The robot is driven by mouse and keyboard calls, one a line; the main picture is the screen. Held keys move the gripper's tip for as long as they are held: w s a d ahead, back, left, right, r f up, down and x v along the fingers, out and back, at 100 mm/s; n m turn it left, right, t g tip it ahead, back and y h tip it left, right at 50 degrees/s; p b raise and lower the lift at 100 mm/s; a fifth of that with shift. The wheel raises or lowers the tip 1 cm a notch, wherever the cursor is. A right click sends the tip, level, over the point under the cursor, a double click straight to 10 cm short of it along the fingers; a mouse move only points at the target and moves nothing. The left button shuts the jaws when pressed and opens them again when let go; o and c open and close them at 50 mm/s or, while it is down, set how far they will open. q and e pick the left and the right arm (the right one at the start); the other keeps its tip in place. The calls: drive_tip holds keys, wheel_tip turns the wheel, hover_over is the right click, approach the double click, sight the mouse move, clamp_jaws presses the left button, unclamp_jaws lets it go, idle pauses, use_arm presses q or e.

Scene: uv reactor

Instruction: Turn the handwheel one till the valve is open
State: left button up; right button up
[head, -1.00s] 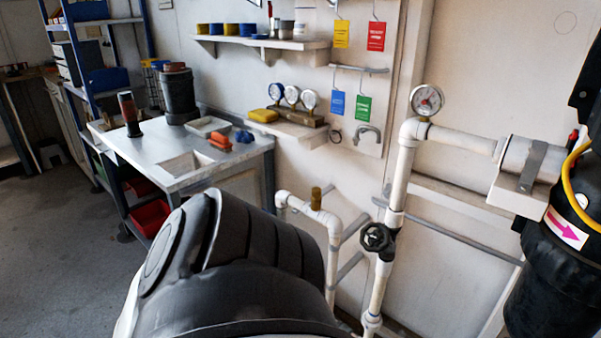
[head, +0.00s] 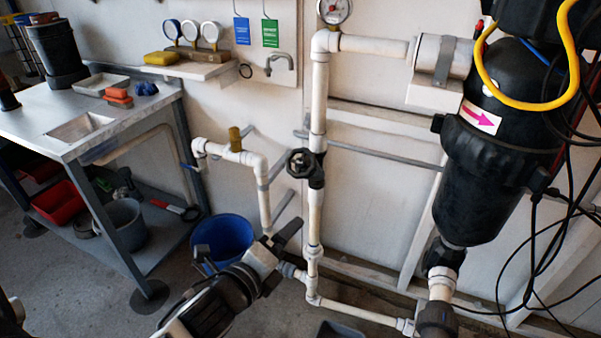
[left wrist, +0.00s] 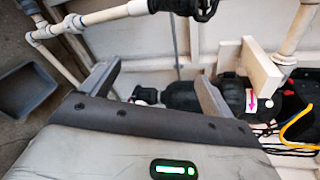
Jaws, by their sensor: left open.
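The handwheel (head: 302,163) is small, round and black. It sits on a black valve body on the upright white pipe (head: 317,100) in the middle of the head view. My left gripper (head: 287,256) is below the handwheel and slightly left of it, apart from it, with its fingers spread. In the left wrist view my left gripper (left wrist: 155,88) is open, with nothing held between the fingers. A black part (left wrist: 185,7) on the white pipe, probably the valve, is cut off by the top edge there. My right gripper is in neither view.
A thinner white pipe with a brass fitting (head: 235,139) stands left of the valve. A blue bucket (head: 222,238) is on the floor behind my gripper. The large black reactor vessel (head: 475,190) with loose cables is right. A metal workbench (head: 135,112) stands left.

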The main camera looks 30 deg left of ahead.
sight(299, 167)
use_arm(q)
drive_tip(key=w+a+r+m+t+y+b, duration=0.1)
drive_tip(key=w+a+r+m+t+b, duration=0.25)
drive_tip(key=m, duration=0.85)
drive_tip(key=shift+g, duration=0.25)
drive_tip(key=w, duration=0.5)
drive_tip(key=w+a+r, duration=0.1)
drive_tip(key=w, duration=1)
drive_tip(key=shift+w+a+r, duration=0.15)
drive_tip(key=shift+w+a, duration=0.05)
drive_tip(key=shift+a, duration=0.2)
drive_tip(key=c, duration=0.9)
